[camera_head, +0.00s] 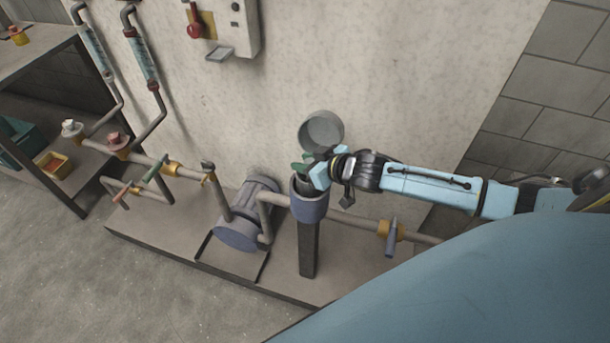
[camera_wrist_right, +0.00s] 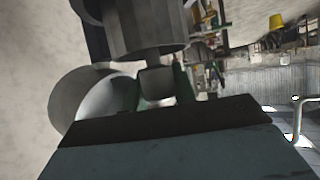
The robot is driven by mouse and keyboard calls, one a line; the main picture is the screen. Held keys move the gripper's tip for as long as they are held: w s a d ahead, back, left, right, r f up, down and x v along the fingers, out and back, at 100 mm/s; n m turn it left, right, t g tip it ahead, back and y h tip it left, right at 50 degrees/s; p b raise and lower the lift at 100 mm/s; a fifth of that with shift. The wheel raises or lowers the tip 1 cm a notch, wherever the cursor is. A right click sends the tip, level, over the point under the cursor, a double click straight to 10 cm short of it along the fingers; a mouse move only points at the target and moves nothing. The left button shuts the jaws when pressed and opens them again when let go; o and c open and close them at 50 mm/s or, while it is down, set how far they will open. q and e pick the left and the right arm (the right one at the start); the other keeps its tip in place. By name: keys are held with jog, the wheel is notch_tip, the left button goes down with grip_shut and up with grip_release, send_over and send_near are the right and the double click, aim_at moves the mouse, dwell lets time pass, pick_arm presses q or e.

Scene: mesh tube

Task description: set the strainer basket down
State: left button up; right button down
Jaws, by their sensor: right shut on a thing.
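My right gripper (camera_head: 306,168) reaches in from the right, just above the open mouth of the strainer housing (camera_head: 310,209), a blue-grey collar on a dark post. It is shut on the strainer basket. The right wrist view shows a small grey block (camera_wrist_right: 157,83), seemingly the basket's grip, between the green fingers. In the head view the basket is mostly hidden by the gripper and the housing rim; how deep it sits is unclear. The round grey lid (camera_head: 322,132) stands open behind the housing, and shows in the wrist view (camera_wrist_right: 85,100). My left gripper is not in view.
A blue-grey pump (camera_head: 245,215) and pipes stand left of the housing on a low plinth (camera_head: 345,270). A pipe with a yellow-collared valve (camera_head: 390,231) runs right. A wall is close behind. A shelf (camera_head: 70,165) stands far left. The floor at front left is clear.

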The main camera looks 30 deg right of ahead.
aim_at(303, 189)
notch_tip(303, 189, down, 3)
jog(key=shift+f+b, duration=0.1)
jog(key=shift+b, duration=0.4)
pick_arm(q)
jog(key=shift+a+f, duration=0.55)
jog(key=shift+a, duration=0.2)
pick_arm(e)
jog(key=shift+w+f, duration=0.1)
jog(key=shift+f, duration=0.25)
jog(key=shift+f, duration=0.1)
jog(key=c, duration=1.1)
grip_release()
jog(key=shift+f, duration=0.1)
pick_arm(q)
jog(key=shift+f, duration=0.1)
